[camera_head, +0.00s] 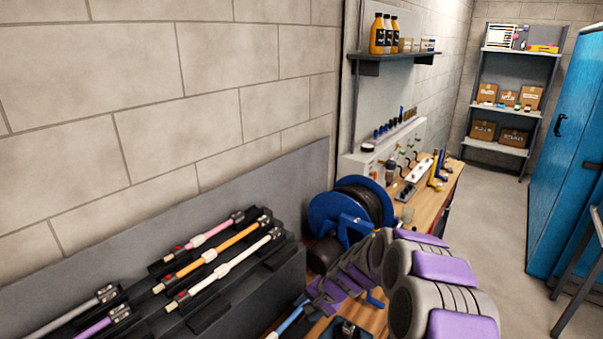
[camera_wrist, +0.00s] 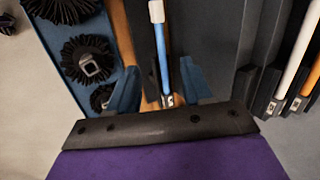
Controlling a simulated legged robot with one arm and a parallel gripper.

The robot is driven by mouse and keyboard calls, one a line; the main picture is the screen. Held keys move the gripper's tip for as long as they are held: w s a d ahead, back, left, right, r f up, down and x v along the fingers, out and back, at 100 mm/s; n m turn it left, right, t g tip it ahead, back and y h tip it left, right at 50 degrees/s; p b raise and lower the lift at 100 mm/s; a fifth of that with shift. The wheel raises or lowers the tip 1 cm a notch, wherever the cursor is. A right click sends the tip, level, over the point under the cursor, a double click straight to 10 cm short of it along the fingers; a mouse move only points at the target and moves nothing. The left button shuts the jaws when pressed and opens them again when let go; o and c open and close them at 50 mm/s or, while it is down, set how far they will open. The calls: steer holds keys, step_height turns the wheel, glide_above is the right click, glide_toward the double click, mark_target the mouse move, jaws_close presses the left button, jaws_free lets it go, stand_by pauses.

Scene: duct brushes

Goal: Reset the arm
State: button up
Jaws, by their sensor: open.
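My gripper (camera_wrist: 160,85) is open, its two blue fingers spread apart in the wrist view. A blue rod with a white collar (camera_wrist: 158,40) runs between the fingers in that view, with a visible gap on either side. How far it lies beyond the fingertips I cannot tell. In the head view my grey and purple arm reaches down over the wooden bench, with the gripper (camera_head: 338,300) low near the bottom edge. The blue rod (camera_head: 290,318) shows beside it there, and its far end is partly hidden.
A black rack (camera_head: 245,300) left of my gripper holds several rods, including pink, orange and white ones. A blue tray (camera_wrist: 62,45) with black round brushes lies close by. A blue hose reel (camera_head: 335,215) stands behind the arm. The floor (camera_head: 490,220) at right is clear.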

steer(key=s+d+r+n+g+h+b, duration=0.1)
steer(key=s+r+n, duration=0.1)
steer(key=s+r, duration=0.5)
steer(key=s+r+n+g+b, duration=0.1)
steer(key=s+r+n+g, duration=0.15)
steer(key=s, duration=0.95)
steer(key=s+d+h+b, duration=0.1)
steer(key=s+d, duration=0.2)
steer(key=s, duration=0.5)
steer(key=s+d+r+n+h+b, duration=0.1)
steer(key=s+d, duration=0.3)
steer(key=s, duration=0.4)
steer(key=s+d+n+g+h+b, duration=0.1)
steer(key=s+d, duration=0.3)
steer(key=s, duration=0.5)
steer(key=shift+r+h, duration=0.35)
steer(key=shift+h, duration=0.45)
steer(key=shift+o, duration=0.5)
steer(key=shift+a, duration=0.1)
